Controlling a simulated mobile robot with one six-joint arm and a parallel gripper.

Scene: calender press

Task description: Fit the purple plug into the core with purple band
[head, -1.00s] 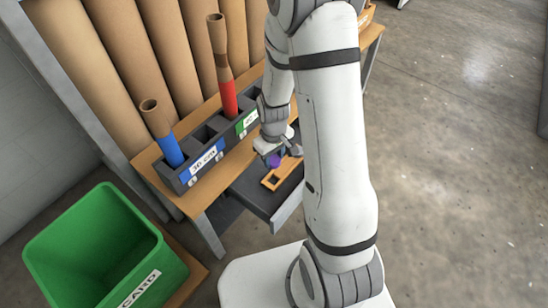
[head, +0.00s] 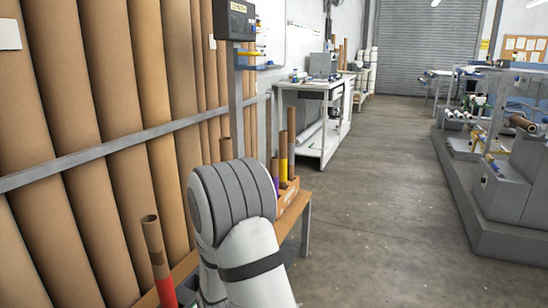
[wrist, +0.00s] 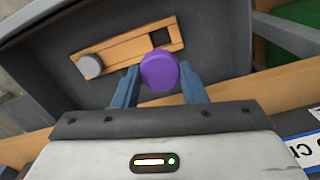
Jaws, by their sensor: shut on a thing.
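In the wrist view, my gripper (wrist: 159,80) is shut on the purple plug (wrist: 160,68), a round piece with its flat face toward the camera. The plug is held over an open dark drawer (wrist: 220,55). In the head view, a core with a purple band (head: 275,174) stands at the far end of the bench, partly hidden behind my arm, beside a core with a yellow band (head: 284,165). My gripper is out of the head view.
In the drawer lies a wooden holder (wrist: 125,48) with a grey plug (wrist: 91,66) and an empty square hole. A red-banded core (head: 157,262) stands nearer. Tall brown rolls (head: 75,130) line the wall behind a rail. Open floor (head: 380,200) lies to the right.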

